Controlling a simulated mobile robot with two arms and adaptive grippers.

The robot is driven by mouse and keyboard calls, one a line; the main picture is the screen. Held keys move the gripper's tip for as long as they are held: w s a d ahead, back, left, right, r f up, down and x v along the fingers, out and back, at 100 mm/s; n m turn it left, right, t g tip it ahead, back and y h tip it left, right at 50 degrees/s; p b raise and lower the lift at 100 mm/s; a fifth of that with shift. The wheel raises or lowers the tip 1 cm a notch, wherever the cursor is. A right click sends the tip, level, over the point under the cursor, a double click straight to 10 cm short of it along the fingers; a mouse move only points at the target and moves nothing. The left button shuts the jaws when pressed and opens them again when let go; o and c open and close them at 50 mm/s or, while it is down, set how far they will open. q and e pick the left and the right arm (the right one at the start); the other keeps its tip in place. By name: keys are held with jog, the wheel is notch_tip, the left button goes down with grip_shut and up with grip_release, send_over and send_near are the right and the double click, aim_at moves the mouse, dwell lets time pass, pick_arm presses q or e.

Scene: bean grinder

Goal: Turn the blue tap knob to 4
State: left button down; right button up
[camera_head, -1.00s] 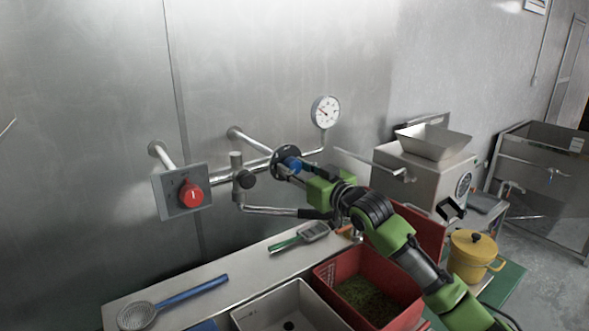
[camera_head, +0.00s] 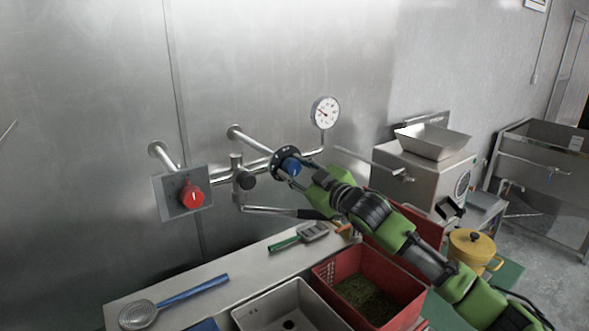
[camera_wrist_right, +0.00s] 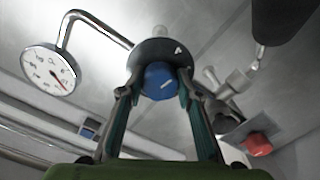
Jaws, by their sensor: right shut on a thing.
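The blue tap knob (camera_head: 291,166) sits on a dark round dial plate (camera_head: 277,161) on the wall pipe. In the right wrist view the blue knob (camera_wrist_right: 158,80) shows a short white mark, and a white figure that looks like a 4 is on the dark dial (camera_wrist_right: 150,53) above it. My right gripper (camera_head: 304,172) reaches the knob from the lower right. In the wrist view its two fingers (camera_wrist_right: 160,88) are on either side of the knob, shut on it. My left gripper is not in view.
A red knob (camera_head: 191,196) on a grey plate and a pressure gauge (camera_head: 325,112) flank the blue knob. A spout pipe (camera_head: 270,210) runs just below.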

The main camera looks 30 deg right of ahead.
jog(key=o, duration=1.1)
jog(key=shift+o, duration=0.2)
jog(key=shift+s+d, duration=0.1)
jog(key=shift+s, duration=0.45)
jog(key=s+d, duration=0.1)
jog(key=s, duration=0.9)
jog(key=shift+s+d, duration=0.2)
jog(key=shift+s, duration=0.15)
